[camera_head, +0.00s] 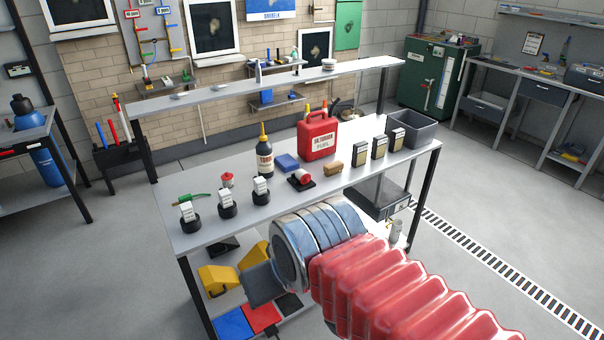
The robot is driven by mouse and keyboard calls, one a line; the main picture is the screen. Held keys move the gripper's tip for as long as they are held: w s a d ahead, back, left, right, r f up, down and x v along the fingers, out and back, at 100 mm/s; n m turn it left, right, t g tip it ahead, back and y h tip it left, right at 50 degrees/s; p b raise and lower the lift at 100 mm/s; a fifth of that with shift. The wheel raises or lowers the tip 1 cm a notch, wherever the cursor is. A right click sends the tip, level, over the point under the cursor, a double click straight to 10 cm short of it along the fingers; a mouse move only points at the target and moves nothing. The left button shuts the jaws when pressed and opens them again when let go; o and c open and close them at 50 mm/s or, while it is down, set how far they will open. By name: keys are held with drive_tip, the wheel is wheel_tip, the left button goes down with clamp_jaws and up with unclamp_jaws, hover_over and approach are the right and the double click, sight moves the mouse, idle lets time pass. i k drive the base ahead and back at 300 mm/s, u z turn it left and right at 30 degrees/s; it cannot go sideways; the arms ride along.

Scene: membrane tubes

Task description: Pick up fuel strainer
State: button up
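I cannot tell for sure which object is the fuel strainer. One candidate is a small red-topped piece (227,180) on the left part of the workbench (345,192), behind the black-based white items. Another is a red and white cylinder on a black base (301,179), in front of the red fuel can (317,137). My arm, with red bellows and a steel collar, comes in from the lower right. My gripper (262,284) shows as a grey plate at the collar's left end, in front of the bench and apart from both candidates. Its fingers cannot be made out.
On the bench stand a dark yellow-capped bottle (265,155), a blue block (287,162), a brown block (333,167), several dark boxes (379,146) and a grey bin (412,130). Yellow pieces (217,279) lie on the lower shelf. Open floor lies to the right.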

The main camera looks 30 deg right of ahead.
sight(305, 177)
drive_tip(key=i, duration=0.85)
drive_tip(key=u, duration=0.05)
